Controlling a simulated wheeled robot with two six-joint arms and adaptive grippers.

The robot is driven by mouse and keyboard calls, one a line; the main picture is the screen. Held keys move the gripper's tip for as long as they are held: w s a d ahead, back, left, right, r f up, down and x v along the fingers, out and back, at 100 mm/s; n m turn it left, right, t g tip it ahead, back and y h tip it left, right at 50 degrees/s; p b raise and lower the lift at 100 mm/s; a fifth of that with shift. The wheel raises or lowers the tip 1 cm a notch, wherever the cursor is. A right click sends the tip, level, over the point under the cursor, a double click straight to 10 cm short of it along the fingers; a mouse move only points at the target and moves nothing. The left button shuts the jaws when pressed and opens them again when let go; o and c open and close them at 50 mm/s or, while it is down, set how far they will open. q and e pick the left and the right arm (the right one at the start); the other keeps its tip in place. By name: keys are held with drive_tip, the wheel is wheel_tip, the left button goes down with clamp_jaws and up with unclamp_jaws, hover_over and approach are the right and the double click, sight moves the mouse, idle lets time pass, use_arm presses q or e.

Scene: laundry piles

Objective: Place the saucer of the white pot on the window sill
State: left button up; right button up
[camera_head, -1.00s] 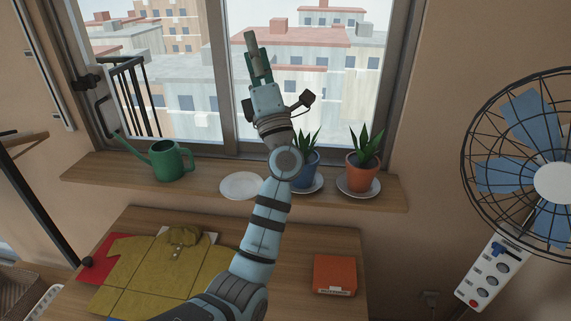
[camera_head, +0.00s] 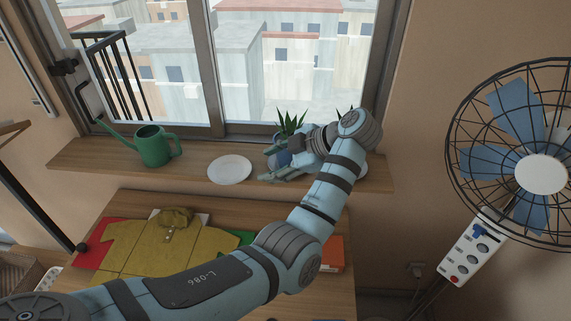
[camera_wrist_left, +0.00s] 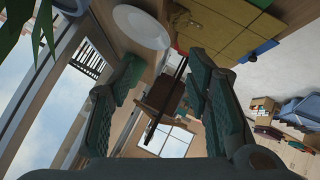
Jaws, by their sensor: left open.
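A white round saucer (camera_head: 230,170) lies empty on the wooden window sill (camera_head: 100,163). It also shows at the top of the left wrist view (camera_wrist_left: 142,27). My left gripper (camera_head: 268,164) is open and empty, low over the sill just right of the saucer, its fingers pointing left. In the left wrist view the two dark green fingers (camera_wrist_left: 165,68) stand apart with nothing between them. A plant in a blue pot (camera_head: 284,158) is right behind the gripper and partly hidden by it. I see no white pot. My right gripper is not in view.
A green watering can (camera_head: 153,147) stands left of the saucer. My left arm hides most of an orange pot and its saucer (camera_head: 364,171). Below is a table (camera_head: 140,204) with a folded mustard shirt (camera_head: 150,246). A fan (camera_head: 541,174) stands at the right.

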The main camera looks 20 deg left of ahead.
use_arm(q)
drive_tip(key=b, duration=0.3)
approach(229, 180)
drive_tip(key=x, duration=0.6)
drive_tip(key=shift+a+f, duration=0.25)
drive_tip(key=shift+c, duration=0.6)
clamp_jaws()
